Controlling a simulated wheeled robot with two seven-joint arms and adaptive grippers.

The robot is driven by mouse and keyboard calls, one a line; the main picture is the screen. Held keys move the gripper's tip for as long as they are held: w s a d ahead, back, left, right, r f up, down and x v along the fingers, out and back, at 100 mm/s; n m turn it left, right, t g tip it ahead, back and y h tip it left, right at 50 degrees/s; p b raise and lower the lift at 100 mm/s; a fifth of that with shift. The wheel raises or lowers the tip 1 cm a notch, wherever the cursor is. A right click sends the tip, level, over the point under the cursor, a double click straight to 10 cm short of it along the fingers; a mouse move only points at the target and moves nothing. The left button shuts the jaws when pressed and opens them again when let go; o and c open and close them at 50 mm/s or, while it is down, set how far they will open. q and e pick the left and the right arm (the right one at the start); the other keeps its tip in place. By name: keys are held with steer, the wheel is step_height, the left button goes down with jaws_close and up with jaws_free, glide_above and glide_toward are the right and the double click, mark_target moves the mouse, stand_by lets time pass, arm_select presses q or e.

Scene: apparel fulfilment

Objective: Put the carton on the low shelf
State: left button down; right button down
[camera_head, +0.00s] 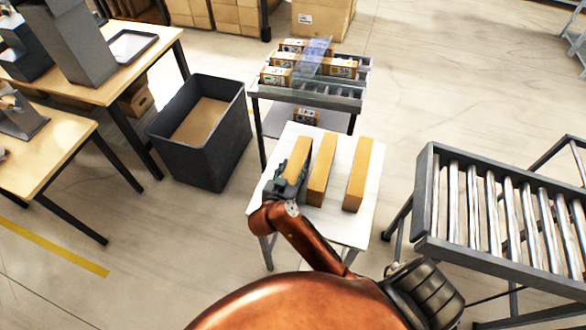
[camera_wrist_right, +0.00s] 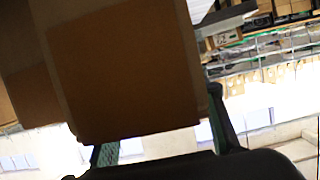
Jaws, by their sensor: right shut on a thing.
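Three long tan cartons stand on a small white table (camera_head: 340,151). My right gripper (camera_head: 290,180) is shut on the leftmost carton (camera_head: 298,157), at its near end. In the right wrist view this carton (camera_wrist_right: 125,75) fills the upper left, with a dark finger on each side of it. The middle carton (camera_head: 322,170) and the right carton (camera_head: 357,175) are free of the gripper. Behind the table, a rack has a low shelf (camera_head: 276,120) under its roller top, with a small box (camera_head: 305,117) on it. The head view does not show whether the held carton touches the table. My left gripper is out of view.
A dark grey bin (camera_head: 224,142) stands left of the table. A roller conveyor (camera_head: 500,212) stands to the right. Wooden worktables (camera_head: 130,75) are at the left.

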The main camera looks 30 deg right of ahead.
steer(key=shift+r, duration=0.1)
steer(key=c, duration=1.1)
jaws_free()
steer(key=shift+c, duration=0.2)
